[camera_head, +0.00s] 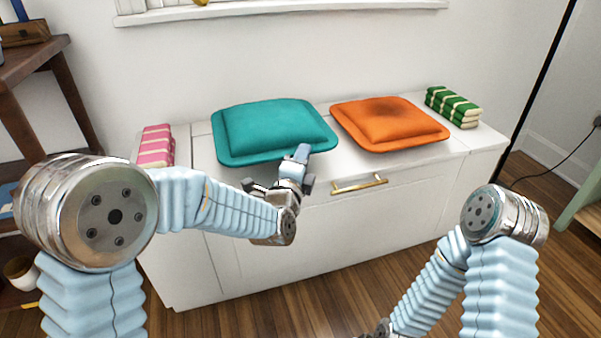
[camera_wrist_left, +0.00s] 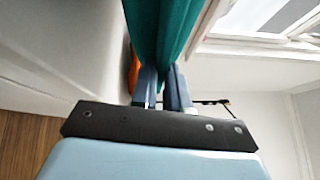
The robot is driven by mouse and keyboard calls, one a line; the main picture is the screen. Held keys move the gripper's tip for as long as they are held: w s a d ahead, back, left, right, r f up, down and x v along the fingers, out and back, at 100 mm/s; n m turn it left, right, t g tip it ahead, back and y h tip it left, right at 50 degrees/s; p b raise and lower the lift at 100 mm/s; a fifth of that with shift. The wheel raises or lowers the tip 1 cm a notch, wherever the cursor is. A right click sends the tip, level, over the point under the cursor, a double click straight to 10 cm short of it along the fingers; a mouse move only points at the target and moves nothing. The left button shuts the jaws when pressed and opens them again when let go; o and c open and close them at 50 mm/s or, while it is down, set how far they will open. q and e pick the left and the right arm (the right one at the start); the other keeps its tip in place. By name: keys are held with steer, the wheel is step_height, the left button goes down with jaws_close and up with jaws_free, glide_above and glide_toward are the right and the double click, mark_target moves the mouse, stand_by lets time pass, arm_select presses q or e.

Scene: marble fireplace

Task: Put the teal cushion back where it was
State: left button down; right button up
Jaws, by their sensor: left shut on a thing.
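The teal cushion (camera_head: 272,125) is at the left middle of the white cabinet's top, its near right edge at my left gripper (camera_head: 300,156). My left gripper is shut on that edge. In the left wrist view the teal cushion (camera_wrist_left: 162,35) runs edge-on between the two fingers (camera_wrist_left: 163,88). I cannot tell whether its underside rests fully on the top. The orange cushion (camera_head: 388,122) lies just right of it, with a narrow gap.
The white cabinet (camera_head: 300,225) has a brass handle (camera_head: 360,185) on its front. A pink striped folded stack (camera_head: 156,146) is at its left end and a green striped stack (camera_head: 453,107) at its right end. A wall and window sill (camera_head: 280,10) are behind.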

arm_select(q)
steer(key=shift+w+a+f, duration=0.1)
steer(key=shift+w+f, duration=0.15)
steer(key=shift+w+f+b, duration=0.1)
steer(key=shift+f+b, duration=0.4)
steer(key=shift+f, duration=1.15)
steer(key=shift+f, duration=0.2)
steer(key=c, duration=1.1)
jaws_free()
